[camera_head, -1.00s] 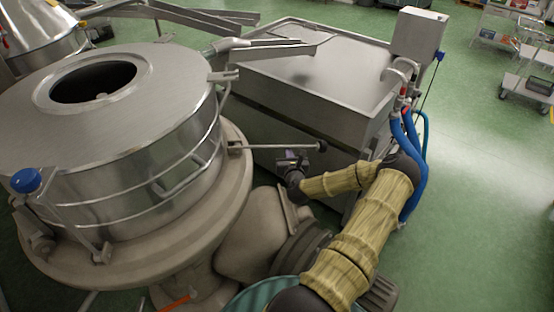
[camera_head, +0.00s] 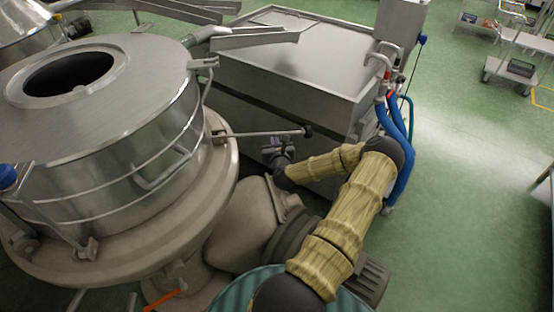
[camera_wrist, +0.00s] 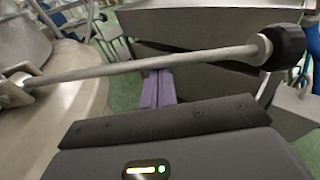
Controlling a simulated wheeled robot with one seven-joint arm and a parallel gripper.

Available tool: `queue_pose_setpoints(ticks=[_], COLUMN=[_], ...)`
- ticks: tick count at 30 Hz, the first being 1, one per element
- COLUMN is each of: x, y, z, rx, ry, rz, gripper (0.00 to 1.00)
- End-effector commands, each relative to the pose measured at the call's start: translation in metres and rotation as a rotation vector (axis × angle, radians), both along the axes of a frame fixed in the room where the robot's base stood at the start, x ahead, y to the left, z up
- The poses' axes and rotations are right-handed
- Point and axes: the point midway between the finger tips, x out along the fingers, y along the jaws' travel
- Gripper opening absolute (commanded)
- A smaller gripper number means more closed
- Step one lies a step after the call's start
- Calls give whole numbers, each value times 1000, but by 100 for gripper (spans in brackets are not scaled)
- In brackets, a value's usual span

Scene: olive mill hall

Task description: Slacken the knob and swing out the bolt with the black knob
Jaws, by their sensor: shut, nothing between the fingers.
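The bolt (camera_head: 255,134) is a thin metal rod hinged at a bracket on the rim of the round steel vessel (camera_head: 150,110). It sticks out sideways from the vessel, about level. The black knob (camera_head: 308,131) is at its outer end. In the wrist view the rod (camera_wrist: 190,60) crosses from the bracket at left to the knob (camera_wrist: 284,46) at upper right. My gripper (camera_head: 271,150) is just below the rod, between bracket and knob. Its purple fingers (camera_wrist: 158,90) are together and empty, tips at the rod's lower edge. I cannot tell whether they touch it.
A steel tank (camera_head: 300,60) stands close behind the bolt. Blue hoses (camera_head: 394,130) hang at its right corner. Another clamp with a blue knob (camera_head: 8,177) is on the vessel's left side. Green floor (camera_head: 470,180) is open at right.

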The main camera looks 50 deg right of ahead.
Motion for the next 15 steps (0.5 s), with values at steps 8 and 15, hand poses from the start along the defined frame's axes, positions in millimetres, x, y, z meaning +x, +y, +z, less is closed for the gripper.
queue_pose_setpoints(ticks=[8, 15], x=[6, -25], y=[2, 24], z=[-35, -26], rx=[0, 2], ry=[0, 1], rz=[9, 9], gripper=[0, 0])
